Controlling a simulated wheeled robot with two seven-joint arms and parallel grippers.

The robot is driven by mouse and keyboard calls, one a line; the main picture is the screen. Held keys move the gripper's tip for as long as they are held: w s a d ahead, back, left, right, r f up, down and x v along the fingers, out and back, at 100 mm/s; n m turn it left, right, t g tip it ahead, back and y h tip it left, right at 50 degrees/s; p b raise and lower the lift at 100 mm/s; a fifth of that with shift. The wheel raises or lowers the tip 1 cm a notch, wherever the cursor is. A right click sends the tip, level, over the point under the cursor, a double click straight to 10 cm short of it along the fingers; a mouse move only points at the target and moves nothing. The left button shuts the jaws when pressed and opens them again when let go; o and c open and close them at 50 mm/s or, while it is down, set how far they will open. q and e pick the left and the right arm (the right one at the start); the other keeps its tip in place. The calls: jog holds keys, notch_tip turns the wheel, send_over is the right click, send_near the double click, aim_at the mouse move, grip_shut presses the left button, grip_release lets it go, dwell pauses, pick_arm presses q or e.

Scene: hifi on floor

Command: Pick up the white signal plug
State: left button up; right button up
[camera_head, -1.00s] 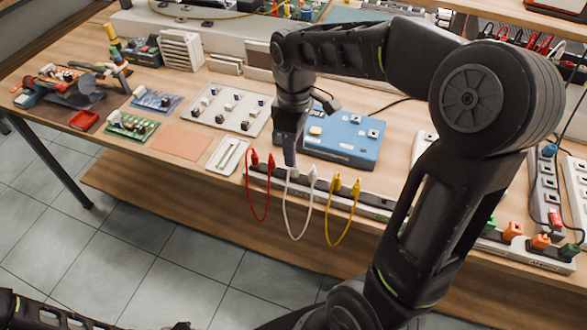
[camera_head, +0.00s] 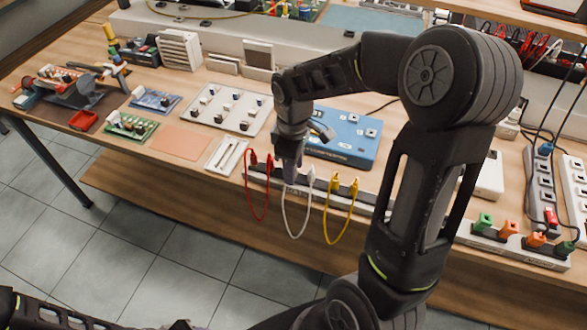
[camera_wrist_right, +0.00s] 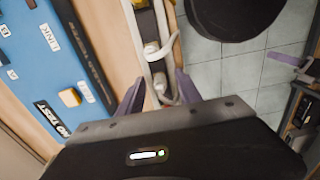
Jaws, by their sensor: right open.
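A white cable (camera_head: 291,222) hangs in a loop from the strip at the front edge of the bench. One white plug (camera_head: 311,175) shows at its right end. The left end is mostly hidden by my right gripper (camera_head: 290,178), which points down over the strip. In the right wrist view, the fingers of my right gripper (camera_wrist_right: 160,95) are apart, with a white plug (camera_wrist_right: 163,88) low between them. Another white plug (camera_wrist_right: 158,50) with its cable shows just beyond. I cannot tell whether the fingers touch the plug. My left arm shows at the lower left; its gripper is out of view.
Red plugs (camera_head: 262,161) sit left of the white ones, and yellow plugs (camera_head: 343,184) sit to the right. A blue box (camera_head: 345,137) stands behind the strip. A power strip with colored plugs (camera_head: 508,240) is at the right. Floor (camera_head: 180,265) lies open in front.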

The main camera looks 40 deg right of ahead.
dwell(0.6)
grip_shut()
dwell(0.4)
